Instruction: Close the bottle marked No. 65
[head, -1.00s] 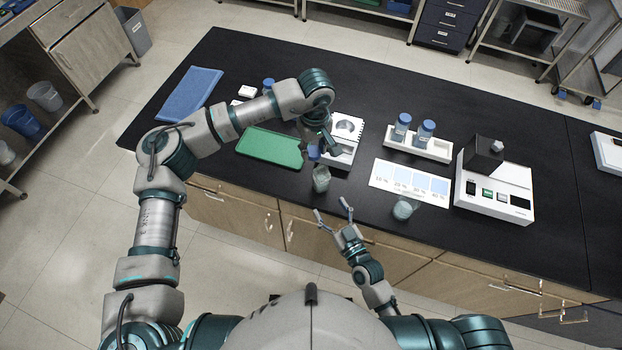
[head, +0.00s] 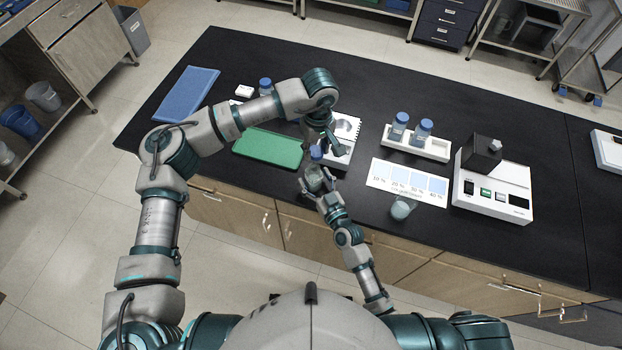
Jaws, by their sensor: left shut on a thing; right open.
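A clear bottle (head: 313,180) stands near the front edge of the black bench, left of the printed card. A blue cap (head: 316,153) is just above its mouth; I cannot tell whether the two touch. My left gripper (head: 319,149) reaches down from above and is shut on the blue cap. My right gripper (head: 314,186) is at the bottle from the front, its open fingers around or beside the glass; contact is not clear. The fingers partly hide the bottle. No number is legible on it.
A white rack (head: 430,151) holds two blue-capped bottles. Another blue-capped bottle (head: 265,86) stands behind my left arm. A glass vessel (head: 402,208) stands by the percentage card (head: 379,179). A green mat (head: 268,148), blue mat (head: 186,94) and white instrument (head: 492,195) flank the work area.

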